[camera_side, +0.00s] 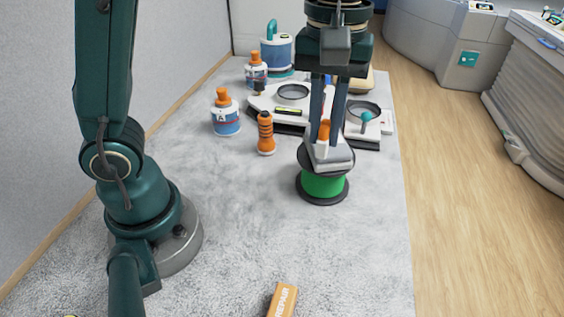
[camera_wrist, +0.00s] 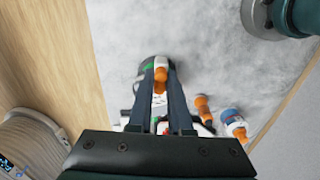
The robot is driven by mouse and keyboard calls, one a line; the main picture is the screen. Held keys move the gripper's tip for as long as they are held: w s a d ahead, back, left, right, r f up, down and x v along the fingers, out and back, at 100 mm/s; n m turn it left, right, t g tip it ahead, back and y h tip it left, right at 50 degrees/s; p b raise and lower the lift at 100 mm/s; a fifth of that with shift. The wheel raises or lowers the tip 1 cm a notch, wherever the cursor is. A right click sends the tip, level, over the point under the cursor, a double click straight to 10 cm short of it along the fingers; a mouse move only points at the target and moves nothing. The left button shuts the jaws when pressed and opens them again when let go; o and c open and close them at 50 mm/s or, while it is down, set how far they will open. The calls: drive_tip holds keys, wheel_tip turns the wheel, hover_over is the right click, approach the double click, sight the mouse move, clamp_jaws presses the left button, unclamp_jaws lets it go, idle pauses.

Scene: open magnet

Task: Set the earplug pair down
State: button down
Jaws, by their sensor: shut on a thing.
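My gripper (camera_side: 329,155) points down and is shut on a small orange piece, which I take to be the earplug pair (camera_side: 324,131). The orange piece also shows between the fingers (camera_wrist: 160,85) in the wrist view, with a white part just below it. The fingers hide much of it. The fingertips are right over a green spool (camera_side: 322,186) with dark flanges, which stands on the grey table. I cannot tell whether the held thing touches the spool's top.
Behind stand a white balance-like device (camera_side: 268,104) with round dark pans, an orange bottle (camera_side: 266,134), and blue-and-white bottles (camera_side: 226,116). An orange REPAIR box (camera_side: 284,299) lies at the front. The grey table (camera_side: 240,230) is clear between the spool and the box.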

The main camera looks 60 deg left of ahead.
drive_tip(key=s+a+m, duration=0.2)
drive_tip(key=a, duration=0.7)
drive_tip(key=s+a+m, duration=0.2)
drive_tip(key=a+m, duration=0.1)
drive_tip(key=a, duration=0.6)
drive_tip(key=s+a+m, duration=0.3)
drive_tip(key=s+a, duration=0.5)
drive_tip(key=s, duration=0.1)
drive_tip(key=shift+m, duration=0.3)
drive_tip(key=f, duration=1.6)
drive_tip(key=shift+d, duration=0.25)
drive_tip(key=shift+f, duration=0.1)
drive_tip(key=c, duration=0.8)
unclamp_jaws()
drive_tip(key=shift+c, duration=0.2)
